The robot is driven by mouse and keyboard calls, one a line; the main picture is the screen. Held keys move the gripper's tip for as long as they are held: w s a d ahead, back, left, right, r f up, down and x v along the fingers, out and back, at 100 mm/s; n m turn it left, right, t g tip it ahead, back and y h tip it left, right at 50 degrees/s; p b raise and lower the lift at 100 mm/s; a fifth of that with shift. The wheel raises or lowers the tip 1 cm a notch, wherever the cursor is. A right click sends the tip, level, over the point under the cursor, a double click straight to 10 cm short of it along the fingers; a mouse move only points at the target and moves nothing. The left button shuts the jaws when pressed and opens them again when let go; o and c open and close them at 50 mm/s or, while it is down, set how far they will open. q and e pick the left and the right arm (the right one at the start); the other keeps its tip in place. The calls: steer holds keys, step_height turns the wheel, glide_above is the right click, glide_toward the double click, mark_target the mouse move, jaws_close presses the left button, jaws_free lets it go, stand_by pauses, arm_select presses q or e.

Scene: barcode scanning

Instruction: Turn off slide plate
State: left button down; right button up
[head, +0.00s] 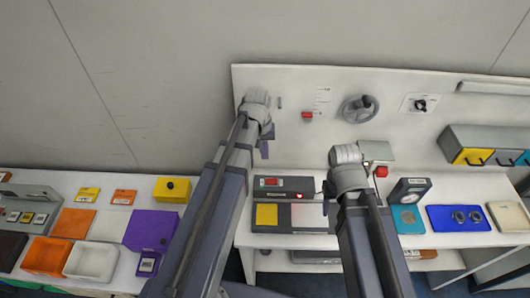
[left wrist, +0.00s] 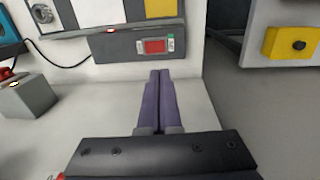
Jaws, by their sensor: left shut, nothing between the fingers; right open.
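The slide plate unit (head: 313,228) sits on the right-hand bench, with a yellow square on its left and grey panels beside it. A dark grey box with a red switch or display (head: 270,182) stands along its back edge. In the left wrist view the red part (left wrist: 155,46) has a small green and white label beside it. My left gripper (head: 266,141) is shut and empty, raised in front of the wall panel; in the left wrist view its fingertips (left wrist: 160,71) appear just below the red part, apart from it. My right gripper (head: 328,194) is open near the unit's right end, partly hidden by its arm.
A wall panel carries a small red switch (head: 307,115), a handwheel (head: 360,108) and a black knob (head: 421,104). A grey box with a red button (head: 381,171) stands behind my right arm. Blue tray (head: 458,218) is right. The left bench holds a purple box (head: 150,230) and orange bin (head: 47,257).

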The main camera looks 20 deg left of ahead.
mark_target(274, 180)
arm_select(q)
steer(key=shift+d, duration=0.1)
steer(key=shift+w+d+r+h, duration=0.1)
steer(key=shift+w+d+h, duration=0.25)
steer(key=shift+d, duration=0.2)
steer(key=f+b, duration=0.4)
steer(key=d+f+b, duration=0.1)
steer(key=f+b, duration=0.4)
steer(key=d+f+b, duration=0.1)
steer(key=f+b, duration=0.4)
steer(key=shift+w, duration=0.25)
steer(key=shift+r, duration=0.1)
